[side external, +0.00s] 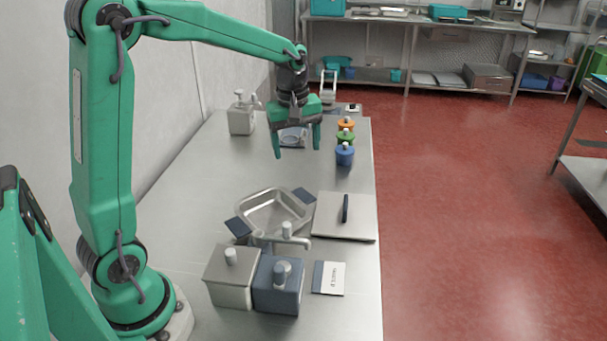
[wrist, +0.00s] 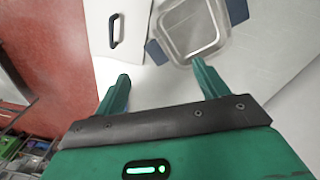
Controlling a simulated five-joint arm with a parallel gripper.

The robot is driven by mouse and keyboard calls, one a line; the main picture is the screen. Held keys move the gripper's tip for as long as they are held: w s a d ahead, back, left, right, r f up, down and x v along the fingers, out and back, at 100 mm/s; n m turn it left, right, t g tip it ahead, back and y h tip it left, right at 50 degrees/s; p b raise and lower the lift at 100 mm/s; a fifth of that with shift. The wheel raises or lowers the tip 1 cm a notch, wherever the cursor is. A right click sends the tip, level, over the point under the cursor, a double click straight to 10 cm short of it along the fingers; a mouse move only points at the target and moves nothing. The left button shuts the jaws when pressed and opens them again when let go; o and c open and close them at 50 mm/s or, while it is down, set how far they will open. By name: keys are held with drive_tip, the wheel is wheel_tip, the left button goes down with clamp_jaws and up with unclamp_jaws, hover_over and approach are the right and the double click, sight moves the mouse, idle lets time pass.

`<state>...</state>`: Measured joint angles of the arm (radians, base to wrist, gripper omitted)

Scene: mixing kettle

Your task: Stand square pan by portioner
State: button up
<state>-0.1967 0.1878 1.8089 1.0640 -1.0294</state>
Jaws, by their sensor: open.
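The square pan (side external: 268,214) is a shallow silver pan with dark blue handles at two opposite sides. It sits on the steel table, left of a flat square lid, and looks empty. It also shows at the top of the wrist view (wrist: 188,30). My gripper (side external: 297,150) is open and empty, pointing down above the far part of the table, well away from the pan. In the wrist view its fingers (wrist: 161,72) are apart with nothing between them. I cannot tell which device is the portioner; a grey box with a pump top (side external: 241,117) stands at the far left.
The flat lid (side external: 335,217) has an upright black handle. A silver box (side external: 230,278) and a blue box (side external: 278,287) stand in front of the pan, beside a label card (side external: 328,278). Orange, green and blue pots (side external: 345,155) line the right edge.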

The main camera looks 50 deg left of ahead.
drive_tip(key=s+d+r+m+t, duration=0.2)
drive_tip(key=s+d+m, duration=0.2)
drive_tip(key=s+m, duration=0.3)
drive_tip(key=s+d+r+m+t, duration=0.2)
drive_tip(key=s+d+m, duration=0.2)
drive_tip(key=s+m, duration=0.3)
drive_tip(key=s, duration=0.5)
drive_tip(key=shift+s+d+r+t, duration=0.2)
drive_tip(key=shift+s+r+t, duration=0.1)
drive_tip(key=shift+s, duration=0.1)
